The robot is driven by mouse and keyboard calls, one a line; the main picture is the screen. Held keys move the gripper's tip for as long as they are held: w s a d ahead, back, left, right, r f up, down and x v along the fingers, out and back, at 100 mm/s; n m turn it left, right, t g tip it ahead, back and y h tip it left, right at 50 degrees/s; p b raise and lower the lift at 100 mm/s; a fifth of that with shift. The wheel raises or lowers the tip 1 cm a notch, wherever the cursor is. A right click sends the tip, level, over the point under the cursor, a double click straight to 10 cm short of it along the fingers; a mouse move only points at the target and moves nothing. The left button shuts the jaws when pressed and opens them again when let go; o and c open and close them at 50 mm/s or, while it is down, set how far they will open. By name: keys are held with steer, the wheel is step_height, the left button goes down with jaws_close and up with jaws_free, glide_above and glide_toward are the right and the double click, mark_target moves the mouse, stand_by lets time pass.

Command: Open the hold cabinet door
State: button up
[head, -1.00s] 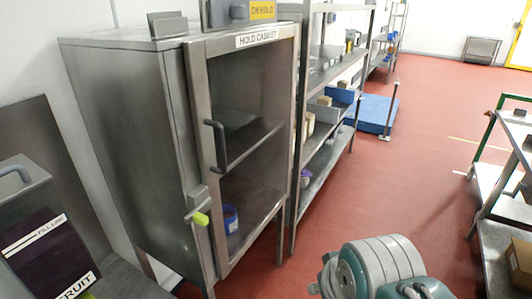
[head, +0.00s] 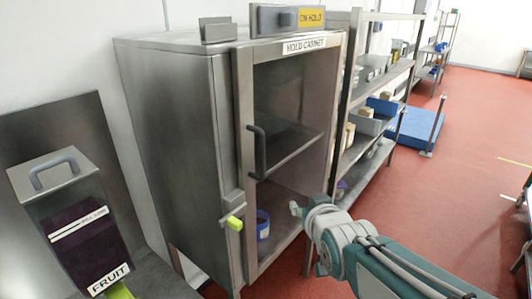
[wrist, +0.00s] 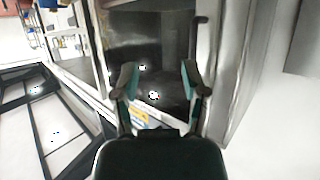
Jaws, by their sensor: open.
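The hold cabinet (head: 180,150) is a steel cabinet on legs in the middle of the head view, labelled HOLD CABINET along the top. Its glazed door (head: 245,110) looks shut. A dark bar handle (head: 257,152) stands upright on the door's left side. Below it is a latch with a yellow-green tip (head: 235,223). My gripper is open and empty in the wrist view (wrist: 160,82), with the cabinet beyond its fingers and the handle (wrist: 201,35) above and right. In the head view my arm is in front of the door's lower right, apart from handle and latch; fingers are hard to make out.
A blue tub (head: 263,224) stands inside the cabinet behind the glass. A steel bin marked FRUIT (head: 75,215) is at the left. Steel shelving (head: 372,85) stands right of the cabinet, with a blue platform (head: 415,128) behind. The red floor at right is open.

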mark_target(263, 155)
steer(key=w+a+r+t+y, duration=0.1)
steer(key=w+a, duration=0.2)
steer(key=w, duration=0.2)
steer(key=w+a+n+t+y, duration=0.1)
steer(key=w+a, duration=0.2)
steer(key=w, duration=0.3)
steer(key=w+a+r+t+y, duration=0.1)
steer(key=w+a+t, duration=0.1)
steer(key=w, duration=0.3)
steer(key=shift+w+a+r+n, duration=0.25)
steer(key=shift+a+r+n, duration=0.1)
steer(key=shift+a, duration=0.35)
steer(key=shift+c, duration=0.4)
jaws_close()
